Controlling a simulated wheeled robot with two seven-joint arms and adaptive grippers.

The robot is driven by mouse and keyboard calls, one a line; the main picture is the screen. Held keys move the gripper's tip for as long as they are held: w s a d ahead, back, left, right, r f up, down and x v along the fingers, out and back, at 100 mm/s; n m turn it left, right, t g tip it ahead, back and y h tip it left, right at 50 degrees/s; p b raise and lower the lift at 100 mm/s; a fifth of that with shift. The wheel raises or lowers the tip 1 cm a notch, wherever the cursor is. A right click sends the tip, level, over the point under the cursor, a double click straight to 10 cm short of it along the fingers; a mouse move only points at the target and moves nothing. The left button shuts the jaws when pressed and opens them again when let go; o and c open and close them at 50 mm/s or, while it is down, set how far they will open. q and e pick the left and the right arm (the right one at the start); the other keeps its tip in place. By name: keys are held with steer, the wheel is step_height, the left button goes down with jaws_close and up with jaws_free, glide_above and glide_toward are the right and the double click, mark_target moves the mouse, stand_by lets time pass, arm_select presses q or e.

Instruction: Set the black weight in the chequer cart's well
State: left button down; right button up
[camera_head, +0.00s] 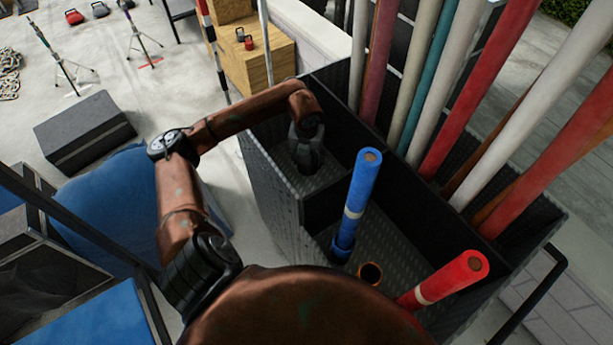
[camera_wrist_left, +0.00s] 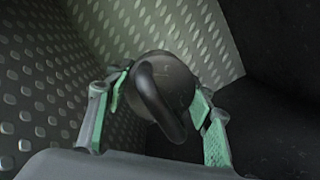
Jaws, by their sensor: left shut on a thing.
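The chequer cart (camera_head: 272,190) is a dark box with raised-tread metal walls, split into compartments. My left gripper (camera_head: 307,160) reaches down into its far-left well (camera_head: 332,170) in the head view. In the left wrist view the black weight (camera_wrist_left: 172,72), round with a thick loop handle, sits between the green-padded fingers of my left gripper (camera_wrist_left: 160,98), which is shut on it. Tread walls and dark walls surround it there. I cannot tell whether the weight touches the well's floor. In the head view the gripper hides the weight. My right gripper is not in view.
A blue tube (camera_head: 361,190) and a red tube (camera_head: 445,280) stand in the cart's near compartment. Several long coloured poles (camera_head: 480,80) lean along its right side. A wooden crate (camera_head: 262,65) with small weights, a dark case (camera_head: 85,132) and tripod stands are beyond.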

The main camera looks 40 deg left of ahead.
arm_select(q)
step_height(320, 180, down, 10)
steer(key=shift+r+p, duration=0.25)
steer(key=shift+p, duration=0.05)
stand_by(0.3)
steer(key=shift+f+b, duration=0.45)
steer(key=shift+f, duration=0.2)
steer(key=c, duration=0.9)
jaws_free()
steer(key=shift+f, duration=0.1)
steer(key=shift+c, duration=0.2)
steer(key=r, duration=0.4)
steer(key=s+r, duration=0.1)
steer(key=r, duration=0.3)
steer(key=d+r, duration=0.1)
steer(key=r, duration=0.4)
steer(key=shift+s, duration=0.35)
